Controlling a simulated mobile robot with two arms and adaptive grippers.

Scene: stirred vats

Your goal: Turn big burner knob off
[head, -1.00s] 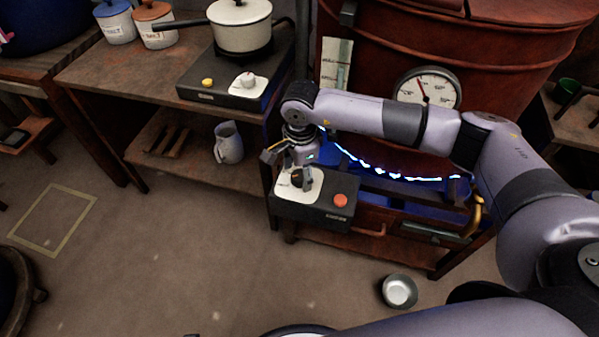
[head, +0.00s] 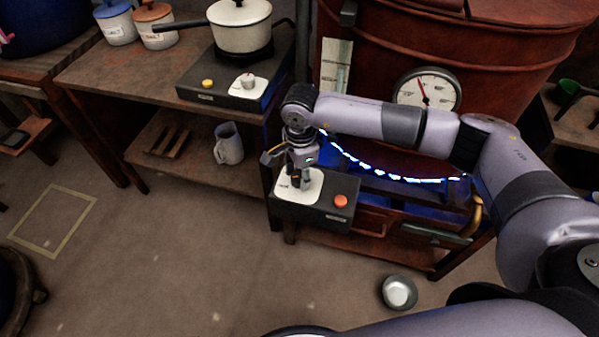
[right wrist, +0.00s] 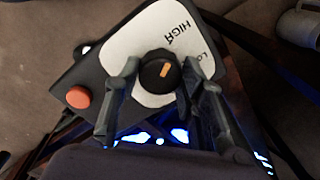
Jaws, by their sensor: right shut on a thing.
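The big burner's control box (head: 312,212) is dark, with a white dial plate (head: 313,186) and an orange-red button (head: 341,201). My right gripper (head: 298,187) points down over the plate, its fingers shut on the black knob. In the right wrist view the knob (right wrist: 160,73) sits between the fingertips of my right gripper (right wrist: 155,80). Its orange mark is slightly tilted. "HIGH" and part of a second label show on the plate. Blue flames (head: 385,175) burn in a line under the large red vat (head: 480,45). My left gripper is out of view.
A small burner (head: 225,92) with a white pot (head: 240,28) stands on the left bench. A mug (head: 229,146) stands on the shelf below. The floor at the lower left is mostly clear.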

